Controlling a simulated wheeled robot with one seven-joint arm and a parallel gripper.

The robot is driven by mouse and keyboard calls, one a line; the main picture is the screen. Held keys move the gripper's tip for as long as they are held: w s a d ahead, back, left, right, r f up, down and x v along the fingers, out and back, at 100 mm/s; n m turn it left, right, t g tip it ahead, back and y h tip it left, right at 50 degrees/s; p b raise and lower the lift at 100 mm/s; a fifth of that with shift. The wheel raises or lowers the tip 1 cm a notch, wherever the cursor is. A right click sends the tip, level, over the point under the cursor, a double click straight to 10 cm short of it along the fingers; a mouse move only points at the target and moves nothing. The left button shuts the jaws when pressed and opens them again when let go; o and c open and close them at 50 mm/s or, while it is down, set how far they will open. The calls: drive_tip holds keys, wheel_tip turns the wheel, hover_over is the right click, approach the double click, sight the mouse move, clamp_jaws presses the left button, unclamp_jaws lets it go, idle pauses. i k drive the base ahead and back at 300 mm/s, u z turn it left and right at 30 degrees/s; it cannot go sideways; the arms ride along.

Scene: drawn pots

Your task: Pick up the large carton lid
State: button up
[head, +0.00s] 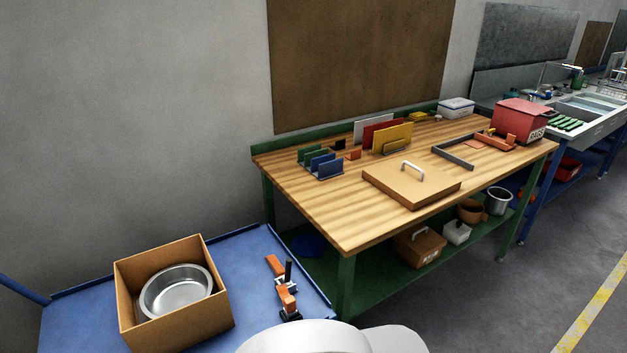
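The large carton lid (401,187) is a flat brown cardboard square with a pale arched handle (412,168) on top. It lies on the front middle of the wooden table (335,217). An open carton (182,324) stands on the blue bench at the lower left, with a round metal pan (177,289) inside it. White rounded parts of my own body show at the bottom edge. My gripper is not in view, so I cannot see whether it holds anything.
Cutting boards (391,138) and racks stand behind the lid. A grey and orange frame (453,157) and a red bin (517,120) are to its right. An orange and black tool (285,290) stands on the blue bench. The table's front left is clear.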

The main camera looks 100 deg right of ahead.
sight(410, 180)
drive_tip(key=z, duration=0.25)
drive_tip(key=k, duration=0.75)
drive_tip(key=z, duration=4.25)
drive_tip(key=i, duration=2.1)
drive_tip(key=u, duration=2.9)
